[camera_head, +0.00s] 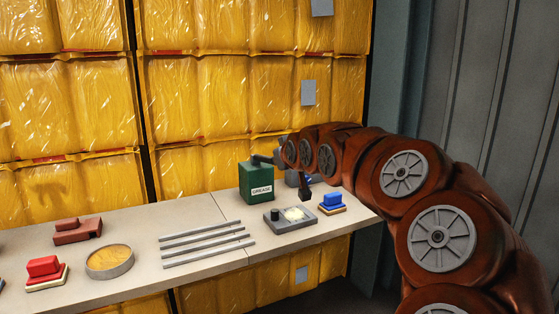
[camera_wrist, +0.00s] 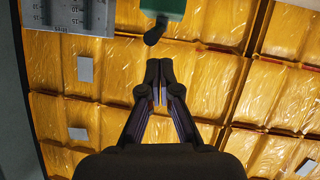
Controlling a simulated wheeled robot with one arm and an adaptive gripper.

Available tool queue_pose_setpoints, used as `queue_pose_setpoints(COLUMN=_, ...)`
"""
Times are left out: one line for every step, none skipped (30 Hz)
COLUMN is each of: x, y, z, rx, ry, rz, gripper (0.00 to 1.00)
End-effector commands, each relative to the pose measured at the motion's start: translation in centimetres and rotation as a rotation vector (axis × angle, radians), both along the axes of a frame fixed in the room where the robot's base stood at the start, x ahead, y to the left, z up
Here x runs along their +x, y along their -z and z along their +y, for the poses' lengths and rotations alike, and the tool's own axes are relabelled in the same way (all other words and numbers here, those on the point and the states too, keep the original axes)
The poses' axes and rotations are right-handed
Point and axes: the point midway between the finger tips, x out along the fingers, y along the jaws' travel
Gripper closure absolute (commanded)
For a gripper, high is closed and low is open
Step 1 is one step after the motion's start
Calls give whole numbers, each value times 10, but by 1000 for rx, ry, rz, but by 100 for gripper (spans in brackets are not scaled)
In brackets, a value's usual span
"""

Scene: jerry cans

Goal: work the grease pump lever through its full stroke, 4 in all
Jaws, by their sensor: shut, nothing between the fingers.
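The grease pump is a green box (camera_head: 256,184) with a white GREASE label, standing on the bench. Its dark lever (camera_head: 263,160) sticks out at the top, toward my arm. In the wrist view the green body (camera_wrist: 165,7) is cut off by the top edge, and the lever's dark rounded end (camera_wrist: 155,32) points down toward my fingers. My gripper (camera_wrist: 160,80) is shut and empty. Its tips are close to the lever's end, with a small gap showing in that view. In the head view my fingers are hard to make out beside the pump.
On the bench (camera_head: 205,215) lie several grey rods (camera_head: 206,243), a grey device with a dial (camera_head: 290,218), a blue-topped block (camera_head: 332,203), a round tin (camera_head: 109,261) and red blocks (camera_head: 44,272). Yellow wrapped stacks (camera_head: 215,95) stand behind. A grey scale plate (camera_wrist: 70,15) shows in the wrist view.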

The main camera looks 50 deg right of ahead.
Motion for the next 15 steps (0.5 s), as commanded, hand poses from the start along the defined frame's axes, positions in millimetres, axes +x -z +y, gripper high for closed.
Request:
queue_pose_setpoints(x=0, y=0, z=0, rx=0, ry=0, rz=0, gripper=100)
queue_pose_setpoints(x=0, y=0, z=0, rx=0, ry=0, rz=0, gripper=100)
queue_pose_setpoints(x=0, y=0, z=0, rx=0, ry=0, rz=0, gripper=100)
queue_pose_setpoints(x=0, y=0, z=0, rx=0, ry=0, rz=0, gripper=100)
queue_pose_setpoints(x=0, y=0, z=0, rx=0, ry=0, rz=0, gripper=100)
queue_pose_setpoints(x=1, y=1, z=2, rx=2, ry=-3, rz=3, gripper=100)
queue_pose_setpoints(x=2, y=2, z=4, rx=5, ry=-7, rz=7, gripper=100)
queue_pose_setpoints(x=4, y=5, z=9, rx=10, ry=-14, rz=14, gripper=100)
queue_pose_setpoints(x=9, y=10, z=19, rx=22, ry=-29, rz=29, gripper=100)
queue_pose_setpoints(x=13, y=16, z=28, rx=33, ry=-42, rz=46, gripper=100)
queue_pose_setpoints(x=17, y=23, z=41, rx=46, ry=-61, rz=68, gripper=100)
queue_pose_setpoints(x=24, y=37, z=63, rx=73, ry=-90, rz=107, gripper=100)
queue_pose_setpoints(x=28, y=50, z=82, rx=97, ry=-115, rz=144, gripper=100)
queue_pose_setpoints(x=31, y=63, z=103, rx=119, ry=-140, rz=184, gripper=100)
queue_pose_setpoints(x=32, y=81, z=132, rx=152, ry=-174, rz=243, gripper=100)
